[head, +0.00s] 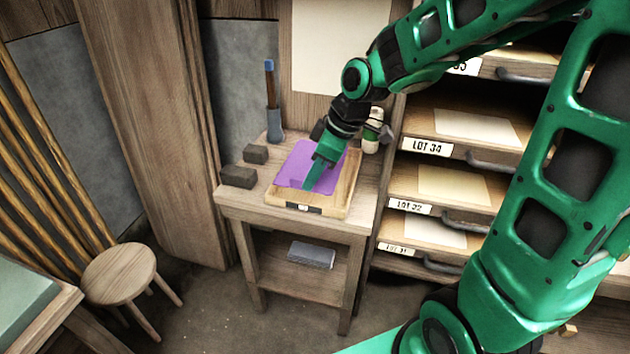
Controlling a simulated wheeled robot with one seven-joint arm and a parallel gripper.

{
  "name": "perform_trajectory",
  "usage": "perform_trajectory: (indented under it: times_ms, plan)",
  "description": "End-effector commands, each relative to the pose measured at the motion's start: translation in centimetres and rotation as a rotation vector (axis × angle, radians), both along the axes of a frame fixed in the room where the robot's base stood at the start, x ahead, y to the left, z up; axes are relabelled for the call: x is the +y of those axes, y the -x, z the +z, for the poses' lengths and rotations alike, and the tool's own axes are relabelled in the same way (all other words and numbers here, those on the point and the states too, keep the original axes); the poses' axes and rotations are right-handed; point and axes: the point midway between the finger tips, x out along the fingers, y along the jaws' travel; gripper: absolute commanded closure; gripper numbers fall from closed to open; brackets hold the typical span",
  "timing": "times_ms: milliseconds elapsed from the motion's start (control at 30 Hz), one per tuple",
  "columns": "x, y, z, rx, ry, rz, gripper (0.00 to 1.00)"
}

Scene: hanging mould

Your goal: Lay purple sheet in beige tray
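The purple sheet (296,166) lies over the beige tray (338,201) on the small wooden table. It covers the tray's left and middle, and its upper left edge appears to reach the tray's rim. The tray is shallow and wooden, with a small dark-and-white label on its front. My green gripper (308,186) points down at the sheet's lower right part, and its tips are at or just above the sheet. The gripper hides part of the sheet and tray. I cannot tell whether its fingers are open or holding the sheet.
Two dark blocks (238,176) sit left of the tray. A grey cup (274,128) with a blue-tipped tool stands behind. A green-and-white bottle (372,130) is at the back right. Labelled drawers (440,150) stand right of the table. A stool (119,272) is on the floor at left.

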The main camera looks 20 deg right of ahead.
Motion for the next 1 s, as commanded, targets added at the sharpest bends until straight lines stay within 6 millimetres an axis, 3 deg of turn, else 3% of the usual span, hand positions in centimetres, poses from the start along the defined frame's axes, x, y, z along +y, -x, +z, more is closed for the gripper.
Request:
perform_trajectory:
  times_ms: [533,800,1000]
  plan:
    - [-4.8,-7.9,-5.6,0.002,0.0,0.001,1.0]
    - [-5.3,-8.9,-6.7,0.001,-0.001,0.002,1.0]
    - [-5.3,-8.8,-9.2,0.004,-0.001,0.002,1.0]
